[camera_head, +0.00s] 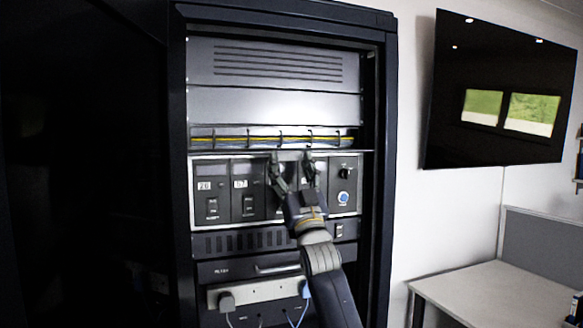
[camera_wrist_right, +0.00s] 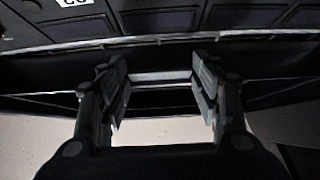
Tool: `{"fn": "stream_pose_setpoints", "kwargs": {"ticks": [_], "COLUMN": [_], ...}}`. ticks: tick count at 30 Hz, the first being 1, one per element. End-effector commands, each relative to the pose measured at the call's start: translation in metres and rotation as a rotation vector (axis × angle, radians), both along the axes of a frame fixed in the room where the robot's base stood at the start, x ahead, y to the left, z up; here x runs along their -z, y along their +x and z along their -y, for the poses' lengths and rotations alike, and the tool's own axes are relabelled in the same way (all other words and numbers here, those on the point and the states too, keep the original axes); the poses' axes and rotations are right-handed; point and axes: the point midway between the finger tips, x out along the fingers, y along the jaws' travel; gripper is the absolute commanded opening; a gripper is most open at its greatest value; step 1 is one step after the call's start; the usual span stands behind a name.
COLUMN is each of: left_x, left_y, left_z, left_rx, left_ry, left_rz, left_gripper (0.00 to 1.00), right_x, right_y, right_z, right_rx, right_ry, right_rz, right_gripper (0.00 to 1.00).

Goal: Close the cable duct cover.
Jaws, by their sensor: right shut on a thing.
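The cable duct (camera_head: 232,131) runs across the rack, with yellow cables showing, so it is open at the front. Its cover (camera_head: 235,152) shows as a thin edge along the bottom of the duct, seemingly folded down and outward. My right gripper (camera_head: 292,157) reaches up to the middle of this edge, its fingers apart. In the right wrist view the fingers (camera_wrist_right: 160,85) stand on either side of a light strip, which seems part of the cover (camera_wrist_right: 270,90). The exact contact is hard to see. My left gripper is out of view.
Below the duct is a panel (camera_head: 221,181) with switches and a blue knob (camera_head: 343,198). The rack frame (camera_head: 384,220) bounds the opening on the right. A wall screen (camera_head: 500,90) and a desk (camera_head: 500,285) are farther right.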

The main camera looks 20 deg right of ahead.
Motion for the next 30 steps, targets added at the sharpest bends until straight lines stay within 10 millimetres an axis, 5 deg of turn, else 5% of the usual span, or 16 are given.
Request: {"fn": "stream_pose_setpoints", "kwargs": {"ticks": [11, 30], "left_x": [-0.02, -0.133], "left_y": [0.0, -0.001], "left_z": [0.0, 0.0], "left_rx": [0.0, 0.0], "left_ry": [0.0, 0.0], "left_rz": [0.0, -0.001], "left_gripper": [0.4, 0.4], "right_x": [-0.009, -0.047], "right_y": [-0.003, -0.011], "right_z": [0.0, 0.0], "right_rx": [-0.001, -0.001], "right_ry": [-0.002, -0.019], "right_rz": [-0.068, -0.531], "right_gripper": [0.34, 0.34]}}
